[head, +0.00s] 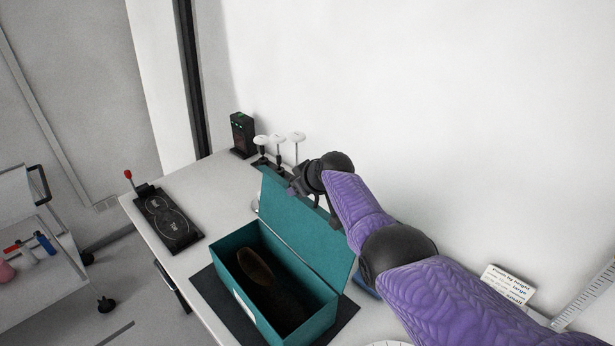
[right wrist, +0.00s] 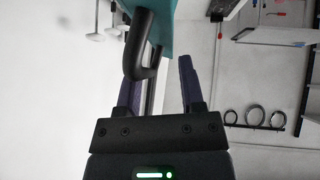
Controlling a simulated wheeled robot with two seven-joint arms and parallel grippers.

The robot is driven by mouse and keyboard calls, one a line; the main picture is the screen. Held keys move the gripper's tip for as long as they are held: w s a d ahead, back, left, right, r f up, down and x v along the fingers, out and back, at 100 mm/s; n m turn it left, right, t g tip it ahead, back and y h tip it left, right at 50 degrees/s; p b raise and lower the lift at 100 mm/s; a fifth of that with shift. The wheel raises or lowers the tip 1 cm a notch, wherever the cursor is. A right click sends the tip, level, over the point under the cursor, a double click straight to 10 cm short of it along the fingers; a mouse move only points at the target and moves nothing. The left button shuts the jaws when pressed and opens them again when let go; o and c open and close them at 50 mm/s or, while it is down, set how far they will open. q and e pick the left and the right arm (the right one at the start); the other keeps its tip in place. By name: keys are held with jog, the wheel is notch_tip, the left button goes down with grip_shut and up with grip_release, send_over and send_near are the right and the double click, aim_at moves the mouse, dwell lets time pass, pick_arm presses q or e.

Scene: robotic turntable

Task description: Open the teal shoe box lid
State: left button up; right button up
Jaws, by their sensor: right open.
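The teal shoe box (head: 230,245) stands on a dark mat on the table. Its teal lid (head: 310,230) stands up along the box's wall side, so the box is open at the top. A dark item with a brown oval opening (head: 256,267), perhaps a shoe, lies inside. My right gripper (head: 304,182) is at the lid's upper edge, on its wall side. In the right wrist view the open right gripper (right wrist: 158,72) has a black curved handle (right wrist: 140,45) between its fingers, with part of the teal lid (right wrist: 168,20) beyond. My left gripper is not in view.
A black panel with a red-tipped lever (head: 172,217) lies left of the box. A small black device with green lights (head: 242,133) and several white-topped stands (head: 279,140) are at the back. A small sign (head: 508,286) is at the right. A cart (head: 45,265) stands at far left.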

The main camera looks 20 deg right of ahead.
jog(key=p+v, duration=0.3)
jog(key=v, duration=0.1)
jog(key=shift+r+p, duration=0.2)
jog(key=shift+p, duration=0.1)
jog(key=p+v, duration=0.1)
jog(key=v, duration=0.3)
jog(key=shift+s+r, duration=0.2)
jog(key=shift+s, duration=0.2)
